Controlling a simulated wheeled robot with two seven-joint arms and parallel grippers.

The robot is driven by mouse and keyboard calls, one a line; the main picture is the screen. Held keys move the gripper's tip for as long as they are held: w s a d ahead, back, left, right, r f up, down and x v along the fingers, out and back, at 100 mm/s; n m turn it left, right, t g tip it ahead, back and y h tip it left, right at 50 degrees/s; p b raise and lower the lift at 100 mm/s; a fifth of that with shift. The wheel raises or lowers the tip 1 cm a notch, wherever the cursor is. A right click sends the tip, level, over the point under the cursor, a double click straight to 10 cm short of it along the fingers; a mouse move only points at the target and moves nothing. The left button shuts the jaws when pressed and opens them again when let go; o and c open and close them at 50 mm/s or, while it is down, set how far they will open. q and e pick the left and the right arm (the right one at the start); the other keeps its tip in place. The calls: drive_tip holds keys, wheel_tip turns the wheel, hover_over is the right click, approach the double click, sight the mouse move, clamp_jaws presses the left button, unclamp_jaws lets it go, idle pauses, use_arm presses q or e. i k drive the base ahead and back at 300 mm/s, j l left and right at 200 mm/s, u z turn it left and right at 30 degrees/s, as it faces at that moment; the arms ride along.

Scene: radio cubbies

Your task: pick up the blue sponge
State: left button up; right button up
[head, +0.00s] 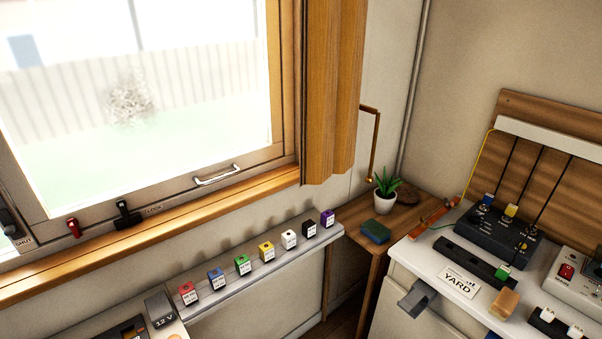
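The blue sponge (376,231) lies flat on the small wooden corner table (349,227), near its front edge. Neither of my grippers is in the head view, and nothing touches the sponge.
A potted plant (385,193) stands on the corner table. A narrow shelf (240,284) with several coloured blocks runs to its left under the window. A white cabinet (400,258) with a YARD sign (459,282) and switch boxes stands right. A grey block (417,298) juts from its front.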

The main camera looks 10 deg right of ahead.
sight(374, 230)
drive_tip(key=i+l, duration=0.2)
drive_tip(key=l, duration=0.15)
drive_tip(key=i+l, duration=0.2)
drive_tip(key=l, duration=0.15)
drive_tip(key=i+l+u, duration=0.1)
drive_tip(key=l, duration=0.25)
drive_tip(key=i, duration=0.1)
